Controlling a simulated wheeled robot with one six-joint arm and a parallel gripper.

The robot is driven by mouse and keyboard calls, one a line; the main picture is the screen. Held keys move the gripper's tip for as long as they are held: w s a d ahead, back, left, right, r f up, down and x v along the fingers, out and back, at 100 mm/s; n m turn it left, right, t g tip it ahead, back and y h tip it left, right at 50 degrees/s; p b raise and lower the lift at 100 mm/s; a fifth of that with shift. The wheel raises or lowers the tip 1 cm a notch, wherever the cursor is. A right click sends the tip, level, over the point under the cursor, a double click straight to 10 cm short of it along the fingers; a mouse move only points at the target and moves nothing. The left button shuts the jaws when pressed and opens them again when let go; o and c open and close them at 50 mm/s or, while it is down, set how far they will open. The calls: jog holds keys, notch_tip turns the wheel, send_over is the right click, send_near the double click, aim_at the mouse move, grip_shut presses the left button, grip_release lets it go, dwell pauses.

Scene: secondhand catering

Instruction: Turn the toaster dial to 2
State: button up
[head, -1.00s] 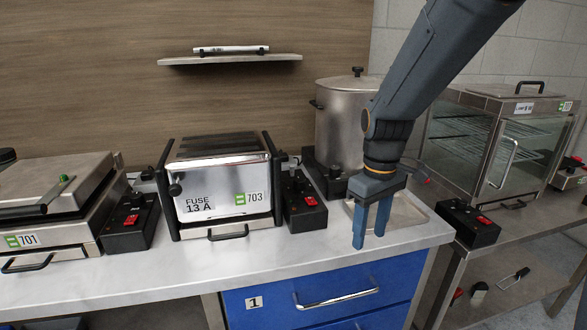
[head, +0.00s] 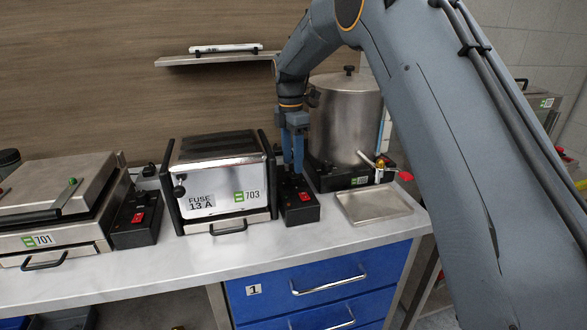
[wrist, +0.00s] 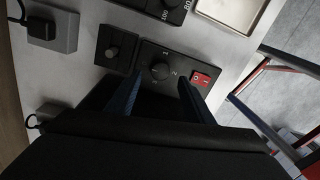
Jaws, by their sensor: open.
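The toaster (head: 222,178) is a steel box with black side frames, marked 703 and FUSE 13 A. On its right stands a black control box (head: 300,210) with a red switch (head: 306,197). In the wrist view its round black dial (wrist: 160,70) shows between pale marks; 1 and 2 can be read, but I cannot tell where the dial points. My gripper (head: 293,172) hangs fingers down over the rear of this box. In the wrist view the open, empty blue fingers (wrist: 158,88) lie on either side of the dial's near edge; contact cannot be told.
A steel urn (head: 345,120) stands close behind and right of the gripper, with a shallow tray (head: 373,206) in front. Another appliance marked 701 (head: 55,215) and its black box (head: 136,220) are at left. In the wrist view a smaller knobbed panel (wrist: 115,48) adjoins the dial panel.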

aim_at(293, 175)
jog(key=shift+s+f+p, duration=0.15)
jog(key=shift+f+p, duration=0.45)
jog(key=shift+f, duration=1.6)
jog(key=c, duration=1)
